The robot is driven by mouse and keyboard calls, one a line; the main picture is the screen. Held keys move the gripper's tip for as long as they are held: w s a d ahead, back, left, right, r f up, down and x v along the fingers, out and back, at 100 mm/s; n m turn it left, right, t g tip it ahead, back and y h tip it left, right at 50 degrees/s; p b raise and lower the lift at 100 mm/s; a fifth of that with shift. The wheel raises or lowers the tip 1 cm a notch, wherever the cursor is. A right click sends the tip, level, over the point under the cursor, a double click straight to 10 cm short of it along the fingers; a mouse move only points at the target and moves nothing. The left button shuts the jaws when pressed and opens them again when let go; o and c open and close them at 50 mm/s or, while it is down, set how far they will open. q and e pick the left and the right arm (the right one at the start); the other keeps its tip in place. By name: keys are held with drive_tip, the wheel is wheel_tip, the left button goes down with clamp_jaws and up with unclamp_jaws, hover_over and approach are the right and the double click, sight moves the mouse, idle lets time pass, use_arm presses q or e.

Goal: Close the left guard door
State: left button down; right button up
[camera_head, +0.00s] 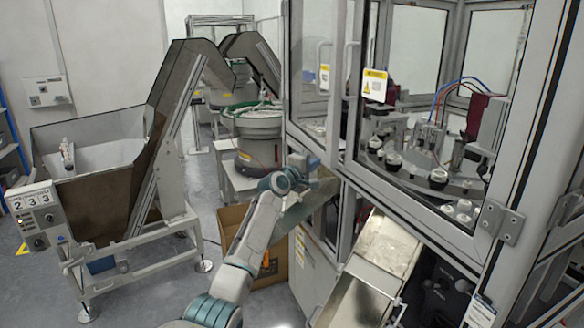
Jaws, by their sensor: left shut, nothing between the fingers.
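The left guard door (309,100) is a grey-framed clear panel on the machine cell, left of the right guard door (437,212). It is strongly foreshortened, with an upright handle (320,65) and a yellow-white label. I cannot tell how wide any gap at its edge is. My left arm rises from the bottom of the picture. My left gripper (326,180) is shut and empty near the lower part of the left door's frame. I cannot tell whether it touches the frame. My right gripper is not in view.
A hopper (95,135) with an inclined conveyor stands at the left. A bowl feeder (257,135) is behind my left gripper. A cardboard box (235,225) sits on the floor near my forearm. A metal chute (375,270) juts out below the doors.

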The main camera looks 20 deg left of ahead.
sight(333, 160)
use_arm(q)
drive_tip(key=w+d, duration=0.1)
drive_tip(key=d, duration=0.1)
drive_tip(key=w+d, duration=0.2)
drive_tip(key=shift+w+d, duration=0.15)
idle(0.4)
